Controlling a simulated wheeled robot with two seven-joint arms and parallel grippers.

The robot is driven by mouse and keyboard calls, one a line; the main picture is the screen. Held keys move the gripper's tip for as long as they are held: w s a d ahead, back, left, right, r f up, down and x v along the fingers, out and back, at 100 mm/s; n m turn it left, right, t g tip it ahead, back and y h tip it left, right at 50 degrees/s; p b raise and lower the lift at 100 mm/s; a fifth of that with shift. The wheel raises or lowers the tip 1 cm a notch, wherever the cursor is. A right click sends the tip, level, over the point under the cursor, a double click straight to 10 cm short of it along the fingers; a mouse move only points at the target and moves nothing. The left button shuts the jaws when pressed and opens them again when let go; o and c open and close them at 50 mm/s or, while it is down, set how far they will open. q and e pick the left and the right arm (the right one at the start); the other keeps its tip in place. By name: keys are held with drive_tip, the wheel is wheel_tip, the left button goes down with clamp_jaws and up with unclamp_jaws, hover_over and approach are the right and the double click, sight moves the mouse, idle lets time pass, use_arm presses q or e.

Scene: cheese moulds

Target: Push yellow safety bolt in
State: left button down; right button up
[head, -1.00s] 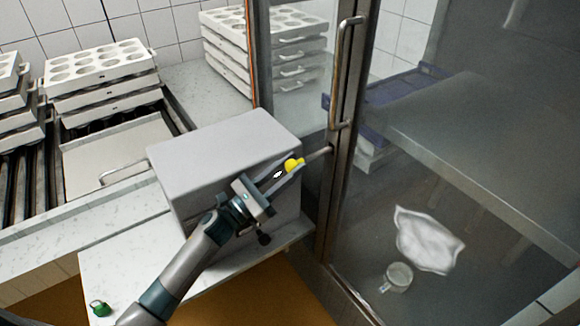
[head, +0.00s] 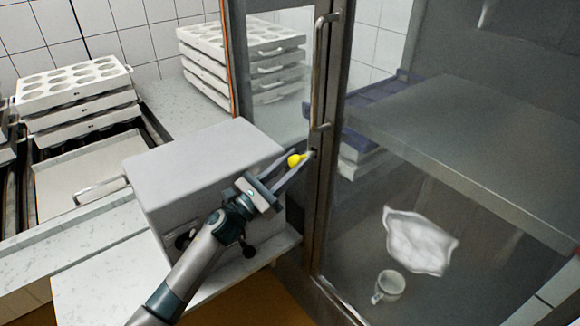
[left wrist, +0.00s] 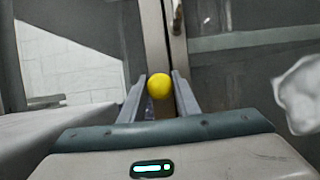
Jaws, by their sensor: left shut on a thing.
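The yellow safety bolt has a round yellow knob (head: 294,160) at the door frame, with a short bit of its rod showing between knob and frame. My left gripper (head: 299,158) points at the frame with the knob between its fingertips, and is shut on it. In the left wrist view the yellow knob (left wrist: 160,86) sits between the two finger ends, in front of the vertical door frame. The far end of the bolt is hidden in the frame. My right gripper is not in view.
The glass door (head: 440,190) has a long metal handle (head: 320,75) above the bolt. Stacked white moulds (head: 75,85) stand at the left.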

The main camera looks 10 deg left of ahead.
use_arm(q)
drive_tip(key=c, duration=1.7)
unclamp_jaws()
drive_tip(key=shift+w+r, duration=0.1)
drive_tip(key=o, duration=0.3)
drive_tip(key=shift+d, duration=0.1)
drive_tip(key=shift+o, duration=0.2)
drive_tip(key=shift+w+d, duration=0.1)
drive_tip(key=shift+w, duration=0.05)
drive_tip(key=shift+s+a+f+b, duration=0.35)
drive_tip(key=shift+s+f, duration=0.05)
use_arm(e)
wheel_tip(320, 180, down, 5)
drive_tip(key=b, duration=0.4)
use_arm(q)
drive_tip(key=s+a+f+b, duration=0.1)
drive_tip(key=s+a, duration=0.8)
drive_tip(key=s, duration=0.3)
drive_tip(key=shift+s+a+f+b, duration=0.15)
drive_tip(key=shift+a+b, duration=0.15)
drive_tip(key=shift+b, duration=0.05)
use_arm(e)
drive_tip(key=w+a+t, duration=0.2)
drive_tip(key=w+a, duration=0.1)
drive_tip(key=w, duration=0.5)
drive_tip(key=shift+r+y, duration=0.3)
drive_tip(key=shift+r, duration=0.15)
